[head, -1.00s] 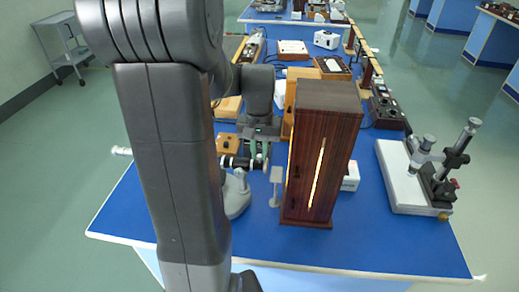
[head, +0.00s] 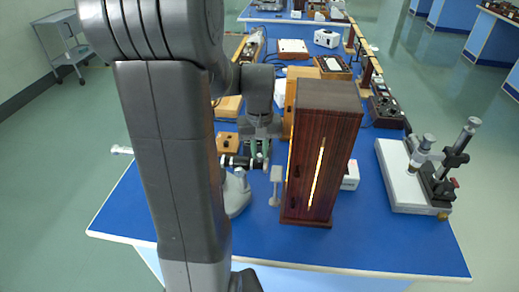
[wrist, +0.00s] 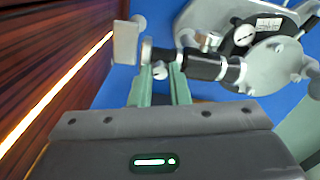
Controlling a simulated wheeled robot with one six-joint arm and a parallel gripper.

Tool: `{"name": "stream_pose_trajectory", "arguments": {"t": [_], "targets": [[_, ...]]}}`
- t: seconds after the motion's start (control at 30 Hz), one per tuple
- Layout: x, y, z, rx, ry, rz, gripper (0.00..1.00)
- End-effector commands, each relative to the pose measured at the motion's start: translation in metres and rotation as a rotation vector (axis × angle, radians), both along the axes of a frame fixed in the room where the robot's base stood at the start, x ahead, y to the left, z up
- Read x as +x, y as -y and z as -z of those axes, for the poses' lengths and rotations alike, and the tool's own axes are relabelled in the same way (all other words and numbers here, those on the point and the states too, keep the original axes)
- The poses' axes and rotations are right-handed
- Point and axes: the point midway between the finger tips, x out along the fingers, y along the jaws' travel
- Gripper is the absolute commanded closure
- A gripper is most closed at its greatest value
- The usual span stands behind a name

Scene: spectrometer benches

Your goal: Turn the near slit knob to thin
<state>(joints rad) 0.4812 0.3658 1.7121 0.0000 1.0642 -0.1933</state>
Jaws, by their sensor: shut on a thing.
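The spectrometer has a black tube (wrist: 205,64) with a pale slit end, and a grey round table with a dial (wrist: 270,60). The tube also shows in the head view (head: 238,161). A small pale slit knob (wrist: 161,71) sits at the tube's slit end, between my green fingertips. My gripper (wrist: 162,78) is shut on this knob; it also shows in the head view (head: 260,148), over the tube end. The fingers partly hide the knob, and its slit setting cannot be read.
A tall dark wooden lamp box (head: 320,150) with a glowing slit stands close right of my gripper in the head view. A small pale plate on a stand (head: 276,174) stands between them. A microscope-like instrument (head: 405,180) is at the right. The blue bench's front is clear.

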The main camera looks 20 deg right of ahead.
Motion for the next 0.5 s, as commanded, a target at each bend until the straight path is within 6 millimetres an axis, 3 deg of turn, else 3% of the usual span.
{"name": "stream_pose_trajectory", "arguments": {"t": [0.07,0.1,0.2,0.5], "targets": [[0.0009,0.0006,-0.0012,-0.002,0.004,0.000,1.00],[0.0010,0.0006,-0.0013,-0.002,0.004,0.000,0.80],[0.0008,0.0005,-0.0011,-0.002,0.003,0.001,0.62],[0.0005,0.0002,-0.0018,-0.002,0.002,0.001,0.62]]}}
